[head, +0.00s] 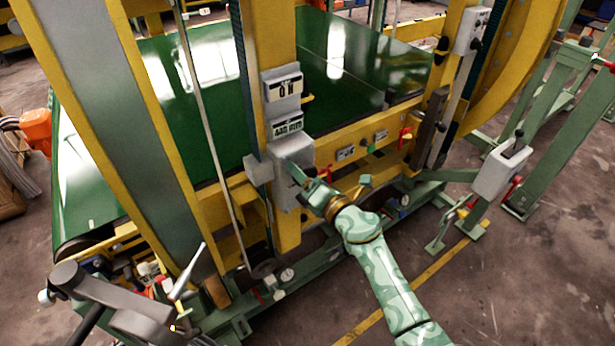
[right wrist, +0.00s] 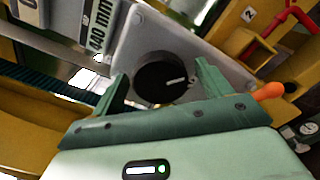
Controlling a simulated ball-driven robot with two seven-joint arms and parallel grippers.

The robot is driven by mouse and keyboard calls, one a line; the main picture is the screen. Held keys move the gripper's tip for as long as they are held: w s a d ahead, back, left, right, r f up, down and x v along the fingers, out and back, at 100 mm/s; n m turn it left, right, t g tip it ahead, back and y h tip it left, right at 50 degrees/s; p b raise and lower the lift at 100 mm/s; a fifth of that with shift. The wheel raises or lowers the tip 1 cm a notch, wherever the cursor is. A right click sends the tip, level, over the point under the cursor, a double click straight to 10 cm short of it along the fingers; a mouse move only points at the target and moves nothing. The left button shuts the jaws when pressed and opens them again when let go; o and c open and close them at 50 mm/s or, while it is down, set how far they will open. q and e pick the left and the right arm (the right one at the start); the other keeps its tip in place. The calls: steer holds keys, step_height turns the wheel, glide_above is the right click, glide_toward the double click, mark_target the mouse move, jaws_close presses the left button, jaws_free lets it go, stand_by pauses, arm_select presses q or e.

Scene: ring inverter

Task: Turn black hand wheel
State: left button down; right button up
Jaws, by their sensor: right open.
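The black hand wheel (right wrist: 163,78) shows in the right wrist view as a round black knob with a white line. It sits on the face of a grey box (right wrist: 150,30). In the head view the grey box (head: 294,153) is on the yellow column, and I cannot make out the wheel there behind my gripper. My right gripper (head: 308,180) is open at the box. In the wrist view its two green fingers (right wrist: 163,74) stand on either side of the wheel, with gaps visible. I cannot tell whether they touch it. My left gripper is not in view.
Above the box are two display plates (head: 283,88), one reading 440 mm in the wrist view. Red handles (head: 405,138) and a yellow rail (head: 350,140) lie to the right. A grey lever box (head: 503,170) stands further right. The floor (head: 470,300) at lower right is clear.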

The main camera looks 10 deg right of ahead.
steer(key=c, duration=1)
steer(key=shift+m, duration=0.4)
steer(key=shift+m+p, duration=0.7)
steer(key=shift+m, duration=0.2)
steer(key=m+p, duration=0.1)
steer(key=m, duration=0.1)
steer(key=shift+m, duration=0.3)
steer(key=m+p, duration=0.2)
steer(key=m, duration=0.4)
steer(key=shift+f, duration=0.1)
steer(key=o, duration=1)
